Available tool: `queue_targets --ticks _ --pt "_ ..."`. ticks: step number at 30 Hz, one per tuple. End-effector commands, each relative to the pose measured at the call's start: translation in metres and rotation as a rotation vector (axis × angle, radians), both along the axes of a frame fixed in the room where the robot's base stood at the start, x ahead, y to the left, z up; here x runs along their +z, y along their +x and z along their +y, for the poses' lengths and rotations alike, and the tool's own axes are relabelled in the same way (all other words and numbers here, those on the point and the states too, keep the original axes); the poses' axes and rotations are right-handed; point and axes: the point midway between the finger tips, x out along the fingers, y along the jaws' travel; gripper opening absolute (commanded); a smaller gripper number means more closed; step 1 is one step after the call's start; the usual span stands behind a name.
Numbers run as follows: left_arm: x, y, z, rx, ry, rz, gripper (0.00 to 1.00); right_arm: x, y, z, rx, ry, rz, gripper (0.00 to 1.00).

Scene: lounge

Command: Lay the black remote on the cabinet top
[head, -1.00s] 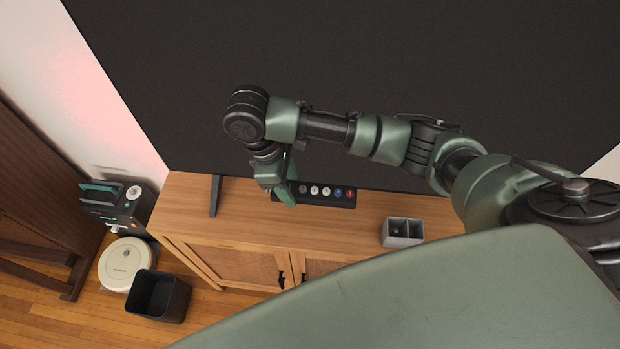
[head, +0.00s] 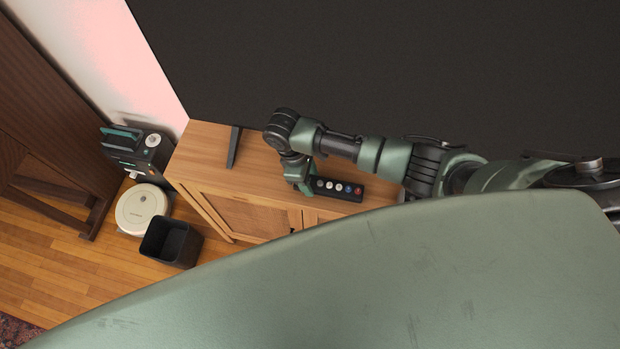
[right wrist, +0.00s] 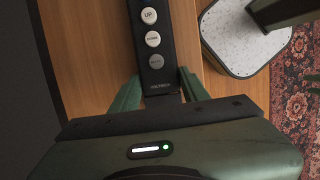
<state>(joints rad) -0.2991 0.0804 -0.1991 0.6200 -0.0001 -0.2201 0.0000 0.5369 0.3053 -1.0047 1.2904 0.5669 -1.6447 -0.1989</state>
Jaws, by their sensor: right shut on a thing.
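The cabinet top (head: 205,150) is light wood and lies below the remote. I cannot tell whether the remote touches it. My left gripper is not in view.
A big dark screen (head: 400,60) rises behind, with a black foot (head: 234,148) on the cabinet. A black bin (head: 156,244), a round white robot vacuum (head: 141,207) and a dark appliance (head: 150,163) stand left on the floor. A patterned rug (right wrist: 295,120) shows at right.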

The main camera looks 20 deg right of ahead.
Motion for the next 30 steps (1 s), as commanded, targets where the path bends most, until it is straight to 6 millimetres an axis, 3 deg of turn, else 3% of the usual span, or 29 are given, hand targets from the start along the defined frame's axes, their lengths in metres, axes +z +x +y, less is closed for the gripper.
queue_targets --ticks 11,12,14,25,30 --pt "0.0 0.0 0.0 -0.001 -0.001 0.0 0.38 -0.007 0.0 0.0 0.0 0.001 -0.001 0.06" --pt "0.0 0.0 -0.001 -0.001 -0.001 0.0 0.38 -0.007 0.0 0.0 0.0 0.001 -0.001 0.54" --pt "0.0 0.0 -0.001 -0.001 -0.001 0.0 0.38 -0.007 0.0 0.0 0.0 0.001 -0.001 0.67" --pt "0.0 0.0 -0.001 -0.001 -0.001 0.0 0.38 -0.003 0.001 0.001 0.0 0.001 -0.001 0.67" --pt "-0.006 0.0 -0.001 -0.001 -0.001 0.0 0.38 0.018 0.004 0.006 0.0 0.003 -0.003 0.67"
